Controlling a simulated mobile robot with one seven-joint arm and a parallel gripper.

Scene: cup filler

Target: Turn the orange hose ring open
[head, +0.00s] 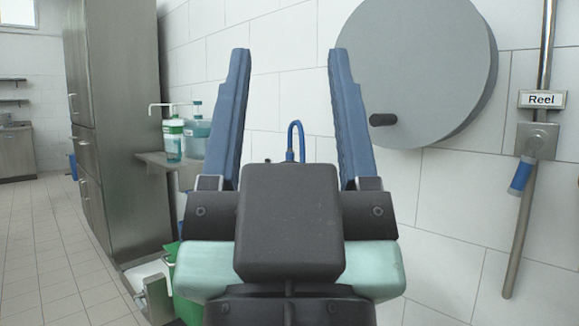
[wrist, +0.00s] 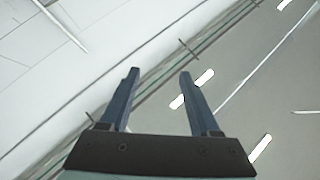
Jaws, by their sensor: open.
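My gripper (head: 288,54) is open and empty, its two blue fingers spread and pointing up in the head view. In the wrist view the open fingers (wrist: 160,72) have nothing between them. No orange hose ring shows in either view. A large grey round reel (head: 420,65) with a dark knob is on the tiled wall, right of my gripper. A small blue hose loop (head: 296,140) shows between the fingers, farther back; its lower part is hidden behind my gripper.
A steel pipe (head: 521,225) with a blue-handled valve (head: 521,175) and a "Reel" sign (head: 542,99) runs down the right wall. Bottles (head: 174,140) stand on a shelf at left, beside a steel cabinet (head: 118,120). The floor at far left is clear.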

